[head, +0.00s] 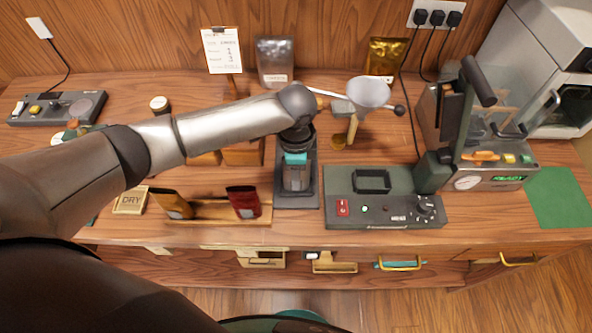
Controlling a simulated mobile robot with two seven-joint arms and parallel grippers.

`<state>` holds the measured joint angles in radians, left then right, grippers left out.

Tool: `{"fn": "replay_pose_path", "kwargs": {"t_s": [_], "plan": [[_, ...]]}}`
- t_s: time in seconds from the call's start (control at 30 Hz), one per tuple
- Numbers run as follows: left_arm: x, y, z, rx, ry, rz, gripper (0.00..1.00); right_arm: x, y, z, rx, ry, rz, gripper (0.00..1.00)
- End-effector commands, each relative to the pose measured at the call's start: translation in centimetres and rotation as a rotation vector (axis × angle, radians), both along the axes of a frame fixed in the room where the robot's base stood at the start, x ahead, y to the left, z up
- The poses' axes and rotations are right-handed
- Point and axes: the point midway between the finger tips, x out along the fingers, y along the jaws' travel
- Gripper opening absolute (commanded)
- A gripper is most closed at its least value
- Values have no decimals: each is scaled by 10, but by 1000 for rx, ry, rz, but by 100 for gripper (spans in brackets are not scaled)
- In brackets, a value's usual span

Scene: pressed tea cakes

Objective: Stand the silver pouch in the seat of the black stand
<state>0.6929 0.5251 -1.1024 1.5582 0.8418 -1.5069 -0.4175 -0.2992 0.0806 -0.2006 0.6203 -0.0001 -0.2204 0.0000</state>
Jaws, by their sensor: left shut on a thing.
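My left gripper (296,158) points down over the black stand (310,197), near the middle of the counter. It is shut on a small grey, silvery pouch (296,178), which is upright within the outline of the stand. The hand and wrist hide the pouch's top and part of the stand, so I cannot tell whether the pouch's bottom touches the seat. A larger silver bag (275,62) with a label stands at the back wall. My right gripper is not in view.
A wooden rack (208,211) holds a brown pouch (172,203) and a red pouch (244,201) left of the stand. A dark green press (385,208) stands close on the right. A funnel (368,92) is behind. A green mat (560,197) lies bare at far right.

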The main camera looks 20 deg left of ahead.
Motion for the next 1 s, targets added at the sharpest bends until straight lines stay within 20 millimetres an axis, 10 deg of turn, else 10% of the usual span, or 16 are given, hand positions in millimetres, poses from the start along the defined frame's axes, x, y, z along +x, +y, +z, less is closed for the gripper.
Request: {"fn": "replay_pose_path", "kwargs": {"t_s": [0.27,0.3,0.6,1.0], "plan": [[0,0,-1,0,0,0,0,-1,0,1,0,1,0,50],[0,0,-1,0,0,0,37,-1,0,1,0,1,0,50],[0,0,-1,0,-1,0,71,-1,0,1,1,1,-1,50],[1,0,11,-1,-3,0,71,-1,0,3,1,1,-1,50]]}}
